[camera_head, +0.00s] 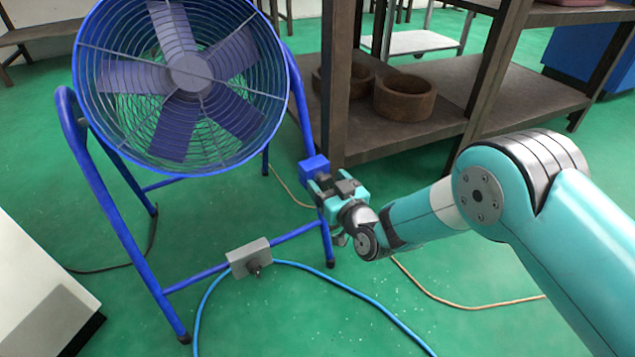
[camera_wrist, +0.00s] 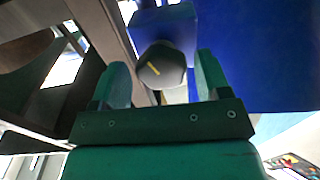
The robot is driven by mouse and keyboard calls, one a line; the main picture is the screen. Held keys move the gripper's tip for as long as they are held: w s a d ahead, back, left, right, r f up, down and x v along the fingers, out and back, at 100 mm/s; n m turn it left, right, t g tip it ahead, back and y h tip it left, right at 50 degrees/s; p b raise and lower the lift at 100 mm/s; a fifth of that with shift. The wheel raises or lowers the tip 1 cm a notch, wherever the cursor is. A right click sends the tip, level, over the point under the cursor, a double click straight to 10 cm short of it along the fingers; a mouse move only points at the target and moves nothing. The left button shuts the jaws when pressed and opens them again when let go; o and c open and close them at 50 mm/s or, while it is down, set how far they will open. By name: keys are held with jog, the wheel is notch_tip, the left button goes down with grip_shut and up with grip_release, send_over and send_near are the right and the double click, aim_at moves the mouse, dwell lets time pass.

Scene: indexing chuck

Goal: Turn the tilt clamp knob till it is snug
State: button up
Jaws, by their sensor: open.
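The tilt clamp knob (camera_wrist: 162,68) is a grey, faceted knob with a yellow line on its face, seen in the wrist view. It sits on a blue clamp block (camera_head: 314,166) at the right side of the blue-framed drum fan (camera_head: 185,85). My gripper (camera_wrist: 160,85) is open, with one finger on each side of the knob in the wrist view. I cannot tell whether either finger touches it. In the head view my gripper (camera_head: 338,190) is at the block and the knob is hidden behind it.
A dark wooden shelf (camera_head: 440,95) with round brown rings (camera_head: 405,96) stands right behind my gripper. A grey box (camera_head: 249,258) is on the fan stand's lower bar. A blue hose (camera_head: 345,287) and a tan cable (camera_head: 450,302) lie on the green floor.

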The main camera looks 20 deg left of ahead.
jog(key=shift+s+a, duration=0.1)
jog(key=c, duration=0.9)
